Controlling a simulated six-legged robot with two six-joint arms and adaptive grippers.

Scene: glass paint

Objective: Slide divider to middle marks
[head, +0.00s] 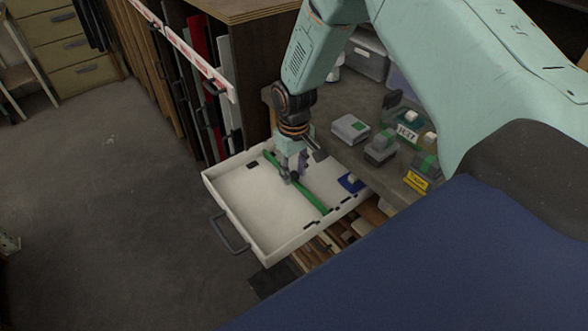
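The green divider (313,199) lies as a long bar across the white drawer (245,195), from its back wall to near its front right edge. Small dark marks show along the drawer's right-hand edge, and a dark patch lies near the far edge. My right gripper (292,176) points down over the middle of the divider, with its fingers at or very near it. The gripper hides part of the divider, and I cannot tell whether its fingers are closed on it. My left gripper is not in view.
A blue piece (351,183) lies at the drawer's right end. A dark handle (229,235) sticks out at the drawer's front left. A grey bench (347,158) with several small blocks stands close to the right. Tall panels stand in a rack behind; the floor at left is clear.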

